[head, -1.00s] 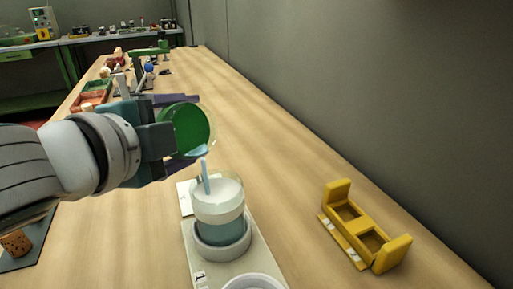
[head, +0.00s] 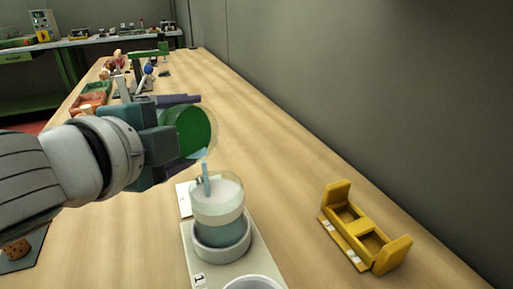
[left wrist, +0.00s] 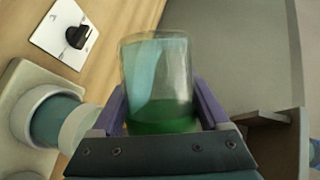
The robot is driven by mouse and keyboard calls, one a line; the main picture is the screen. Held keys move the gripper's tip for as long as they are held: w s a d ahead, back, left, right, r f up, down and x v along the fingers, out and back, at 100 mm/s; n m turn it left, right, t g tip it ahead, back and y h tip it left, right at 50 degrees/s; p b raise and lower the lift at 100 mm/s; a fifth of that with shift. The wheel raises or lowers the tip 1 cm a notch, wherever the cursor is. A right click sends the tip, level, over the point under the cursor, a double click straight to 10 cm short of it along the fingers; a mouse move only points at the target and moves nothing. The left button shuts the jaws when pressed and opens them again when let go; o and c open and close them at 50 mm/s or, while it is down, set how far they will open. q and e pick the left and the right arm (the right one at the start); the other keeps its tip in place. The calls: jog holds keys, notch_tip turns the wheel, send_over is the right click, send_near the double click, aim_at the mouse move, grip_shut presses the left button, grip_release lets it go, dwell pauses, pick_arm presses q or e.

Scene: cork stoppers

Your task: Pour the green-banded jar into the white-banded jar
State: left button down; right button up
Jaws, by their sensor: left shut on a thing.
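My left gripper (head: 186,138) is shut on the green-banded jar (head: 196,130), a clear jar with green at its base end. It holds the jar strongly tilted above the white-banded jar (head: 218,213), apart from it. A thin pale-blue stream runs from the tilted jar's mouth down into the white-banded jar. That jar stands upright in a pale ring on a light board (head: 203,262), with blue-green liquid in its lower part. In the left wrist view the held jar (left wrist: 157,80) sits between the fingers, and the white-banded jar (left wrist: 78,128) is at left. My right gripper is out of view.
A second, empty-looking ring (head: 252,283) is at the board's near end. A white card with a black clip (left wrist: 77,37) lies beyond the board. A yellow stand (head: 365,235) is at right. A cork (head: 16,249) lies on a dark mat at left. Trays stand farther back.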

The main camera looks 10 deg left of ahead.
pick_arm(q)
jog(key=shift+s+d+r+m+t, duration=0.15)
jog(key=shift+d+r+m+t, duration=0.2)
jog(key=shift+m, duration=0.15)
dwell(0.8)
jog(key=shift+s+d+r+m+t+y, duration=0.1)
jog(key=shift+r+m+t+y, duration=0.25)
jog(key=shift+m+y, duration=0.2)
dwell(1.2)
jog(key=shift+f+m, duration=0.15)
jog(key=shift+m, duration=0.1)
